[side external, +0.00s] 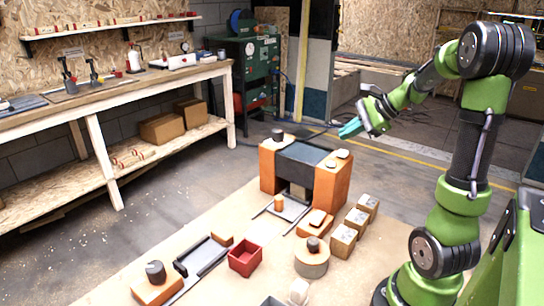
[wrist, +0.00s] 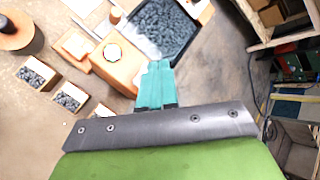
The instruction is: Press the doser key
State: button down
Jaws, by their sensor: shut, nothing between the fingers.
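The doser appears to be the orange block-built machine (side external: 332,186) in the middle of the side view, with a dark hopper between two orange pillars. Its right pillar has two small pale round pieces on top; the nearer is a white disc (side external: 331,163). I cannot tell for certain which piece is the key. The hopper (wrist: 172,27) holds dark granules. My gripper (side external: 350,129) has teal fingers, shut and empty, above the right pillar and apart from it; they also show in the wrist view (wrist: 157,68).
Several blocks with grey-filled tops (side external: 343,240) stand right of the machine. A round wooden piece with a dark knob (side external: 312,262), a red open box (side external: 245,258) and a dark tray (side external: 203,256) lie in front. A dark knob (side external: 277,135) tops the left pillar.

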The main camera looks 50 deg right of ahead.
aim_at(346, 152)
jog(key=shift+r, duration=1.6)
jog(key=shift+s+a+f+n+g, duration=0.3)
jog(key=shift+a+f+n, duration=0.15)
jog(key=shift+f+n, duration=0.1)
jog(key=shift+s+a+f+n+g, duration=0.3)
jog(key=shift+a+f+n, duration=0.15)
jog(key=shift+f+n, duration=0.1)
jog(key=s+a+n, duration=0.2)
jog(key=a+n, duration=0.7)
jog(key=a, duration=0.4)
jog(key=s+a+r+n, duration=0.1)
jog(key=s+a+n, duration=0.1)
jog(key=a+n, duration=0.7)
jog(key=a, duration=0.5)
jog(key=shift+s+g, duration=0.3)
jog(key=shift+s, duration=0.05)
